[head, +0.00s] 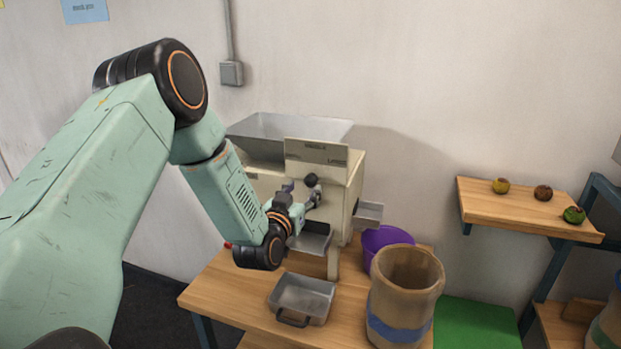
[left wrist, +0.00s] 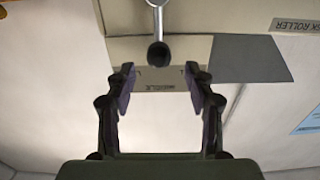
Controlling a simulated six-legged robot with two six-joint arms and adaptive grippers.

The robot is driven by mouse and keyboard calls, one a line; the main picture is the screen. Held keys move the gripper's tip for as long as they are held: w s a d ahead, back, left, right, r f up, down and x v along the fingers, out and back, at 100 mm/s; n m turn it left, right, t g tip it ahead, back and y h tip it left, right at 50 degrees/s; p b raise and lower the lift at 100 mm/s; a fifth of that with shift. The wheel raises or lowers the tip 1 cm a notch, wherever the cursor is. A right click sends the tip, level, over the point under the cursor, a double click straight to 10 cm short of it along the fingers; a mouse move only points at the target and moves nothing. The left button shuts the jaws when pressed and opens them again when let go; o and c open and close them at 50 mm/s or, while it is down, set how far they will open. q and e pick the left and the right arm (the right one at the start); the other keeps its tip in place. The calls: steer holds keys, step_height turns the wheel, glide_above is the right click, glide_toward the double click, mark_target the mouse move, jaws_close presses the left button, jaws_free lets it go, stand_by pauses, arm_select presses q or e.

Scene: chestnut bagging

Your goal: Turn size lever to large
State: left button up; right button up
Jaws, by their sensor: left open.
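The size lever is a metal rod with a black knob (head: 311,180) on the front of the cream sorting machine (head: 354,183). The knob (left wrist: 158,54) also shows in the left wrist view, which looks upside down, with the rod coming from the top edge. My left gripper (head: 301,193) is at the machine front, close to the knob. In the left wrist view its two fingers (left wrist: 159,82) are apart, one to each side of the knob's line, with nothing between them. The knob appears just beyond the fingertips. My right gripper is out of view.
A metal tray (head: 303,293) lies on the wooden table (head: 225,292). A burlap sack (head: 405,285) with a blue band and a purple bucket (head: 388,239) stand right of the machine. A wall shelf (head: 520,205) holds three chestnut-like items. A metal chute (head: 368,214) sticks out at the machine's right.

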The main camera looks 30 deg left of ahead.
mark_target(308, 185)
arm_select(q)
steer(key=x, duration=0.5)
steer(key=shift+w+f, duration=0.15)
steer(key=shift+f, duration=0.1)
steer(key=shift+w+r, duration=0.15)
steer(key=shift+w, duration=0.2)
steer(key=shift+w, duration=0.2)
steer(key=shift+s, duration=0.1)
jaws_close()
